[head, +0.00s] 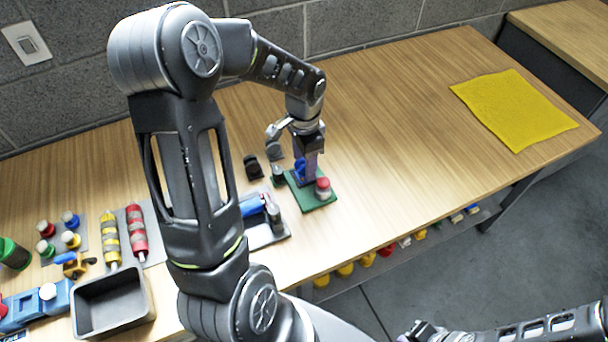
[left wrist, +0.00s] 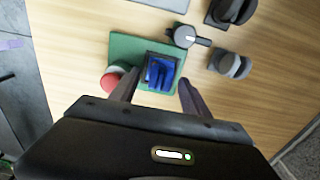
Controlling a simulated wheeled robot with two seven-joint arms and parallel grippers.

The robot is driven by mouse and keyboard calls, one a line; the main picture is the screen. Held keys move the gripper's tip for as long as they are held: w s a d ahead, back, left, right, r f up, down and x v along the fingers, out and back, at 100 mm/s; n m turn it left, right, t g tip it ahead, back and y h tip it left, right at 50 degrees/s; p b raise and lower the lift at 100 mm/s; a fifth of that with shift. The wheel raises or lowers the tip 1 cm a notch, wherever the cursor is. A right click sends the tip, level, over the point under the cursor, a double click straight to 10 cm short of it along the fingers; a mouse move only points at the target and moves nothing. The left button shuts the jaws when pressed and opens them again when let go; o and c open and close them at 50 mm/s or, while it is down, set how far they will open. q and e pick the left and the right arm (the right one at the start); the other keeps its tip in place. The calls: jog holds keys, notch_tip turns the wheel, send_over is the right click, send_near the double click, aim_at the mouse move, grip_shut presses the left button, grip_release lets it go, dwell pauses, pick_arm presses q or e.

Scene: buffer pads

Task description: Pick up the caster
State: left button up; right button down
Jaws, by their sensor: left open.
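A blue piece on a dark square base, which looks like the caster (left wrist: 160,72), stands on a green pad (left wrist: 124,50). In the head view the blue piece (head: 299,169) is partly hidden by my left gripper (head: 309,172). The left gripper is open over the pad. In the left wrist view its fingers (left wrist: 158,82) lie on either side of the dark base; whether they touch it I cannot tell. A red-topped knob (head: 323,187) stands beside it on the pad. My right gripper (head: 425,331) is at the bottom edge of the head view, its jaws unclear.
A black-and-grey knob (left wrist: 185,37) and dark rounded pieces (left wrist: 231,65) stand close to the pad. A grey bin (head: 112,302), red and yellow cylinders (head: 137,232) and small coloured knobs lie left. A yellow mat (head: 513,108) lies far right; the wood between is clear.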

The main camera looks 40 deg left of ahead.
pick_arm(q)
notch_tip(320, 180, down, 2)
jog(key=shift+b, duration=0.35)
jog(key=shift+r, duration=0.1)
grip_shut()
dwell(0.6)
